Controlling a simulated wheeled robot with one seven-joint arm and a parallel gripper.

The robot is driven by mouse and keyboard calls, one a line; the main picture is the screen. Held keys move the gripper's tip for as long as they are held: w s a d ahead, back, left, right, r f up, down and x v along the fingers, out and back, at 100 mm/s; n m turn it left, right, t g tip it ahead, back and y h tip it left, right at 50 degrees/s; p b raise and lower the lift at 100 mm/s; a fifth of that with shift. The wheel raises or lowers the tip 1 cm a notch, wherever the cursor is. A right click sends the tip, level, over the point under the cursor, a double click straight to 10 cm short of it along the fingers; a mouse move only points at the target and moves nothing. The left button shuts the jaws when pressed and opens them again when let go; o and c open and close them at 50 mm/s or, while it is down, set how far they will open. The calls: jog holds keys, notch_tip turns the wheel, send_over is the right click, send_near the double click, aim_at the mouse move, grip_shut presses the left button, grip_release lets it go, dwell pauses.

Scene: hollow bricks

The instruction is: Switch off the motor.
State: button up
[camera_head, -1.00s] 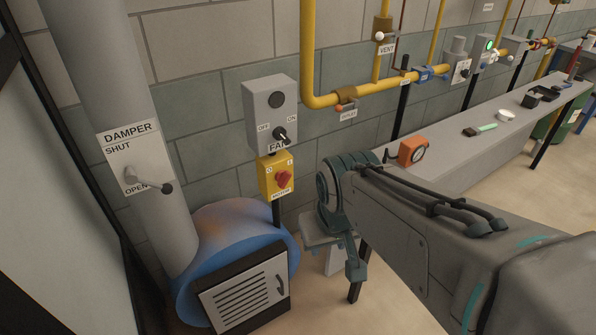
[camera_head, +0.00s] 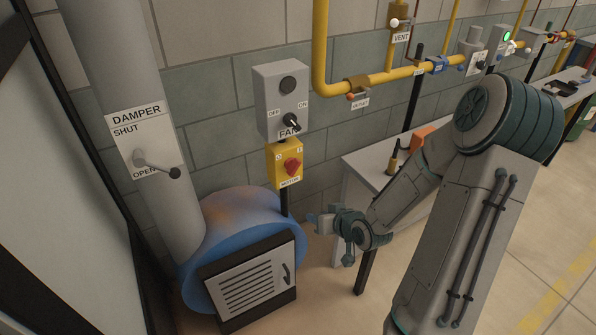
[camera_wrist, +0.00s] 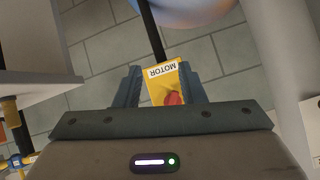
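The motor switch (camera_head: 283,176) is a yellow box labelled MOTOR on a dark post, under the grey FAN box. Its red rotary knob (camera_head: 292,165) sits between two position marks; I cannot tell which one it points to. My gripper (camera_head: 318,222) is to the right of and below the switch, apart from it, pointing left. In the wrist view, the yellow switch box (camera_wrist: 158,92) shows upside down beyond and between the two finger pads of my gripper (camera_wrist: 159,88). The fingers are apart with nothing held. The red knob (camera_wrist: 173,99) is partly hidden by the gripper's body.
The grey FAN box (camera_head: 281,100) with a black knob is directly above. A blue round furnace (camera_head: 215,237) with a slatted door stands below left. The damper pipe (camera_head: 120,60) has a lever. A bench (camera_head: 362,160) with an orange item is behind my arm. Yellow gas pipes run along the wall.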

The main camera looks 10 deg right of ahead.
jog(key=t+y, duration=0.1)
jog(key=t, duration=0.1)
jog(key=m+t, duration=0.4)
jog(key=t, duration=0.1)
send_near(297, 169)
jog(key=shift+y, duration=0.3)
jog(key=p+x, duration=0.2)
jog(key=x, duration=0.6)
jog(key=shift+w, duration=0.35)
grip_shut()
